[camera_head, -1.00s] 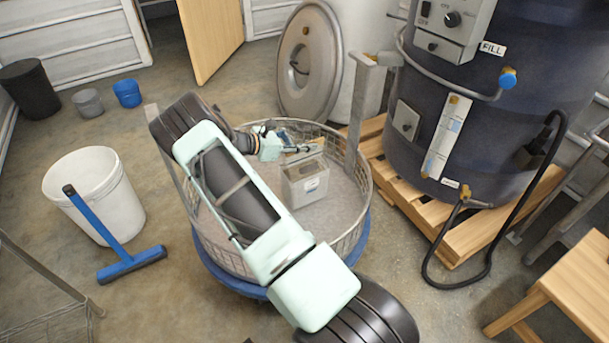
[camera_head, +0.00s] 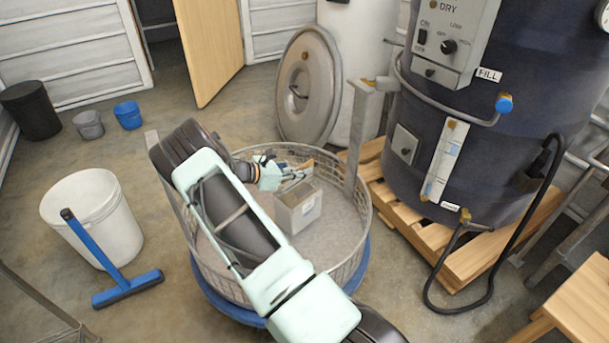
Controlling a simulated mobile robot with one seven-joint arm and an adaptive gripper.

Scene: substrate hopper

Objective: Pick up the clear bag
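A pale grey, box-shaped container (camera_head: 298,208) with a small label stands upright in a round wire-mesh basket (camera_head: 358,240). I cannot tell whether it is the clear bag; no other thing clearly reads as one. My gripper (camera_head: 296,175) is inside the basket, just behind and above the container's top edge. Its dark fingers point right. A tan piece (camera_head: 303,167) shows beside the fingers; whether they touch it is unclear. The fingers are too small to show whether they are open or shut. My arm covers the basket's left and front parts.
A dark blue tank (camera_head: 480,120) stands on a wooden pallet (camera_head: 450,250) to the right, with a black hose. A metal lid (camera_head: 310,85) leans behind the basket. A white bucket (camera_head: 95,215) and blue squeegee (camera_head: 110,255) stand left. A post (camera_head: 358,135) rises at the basket's rim.

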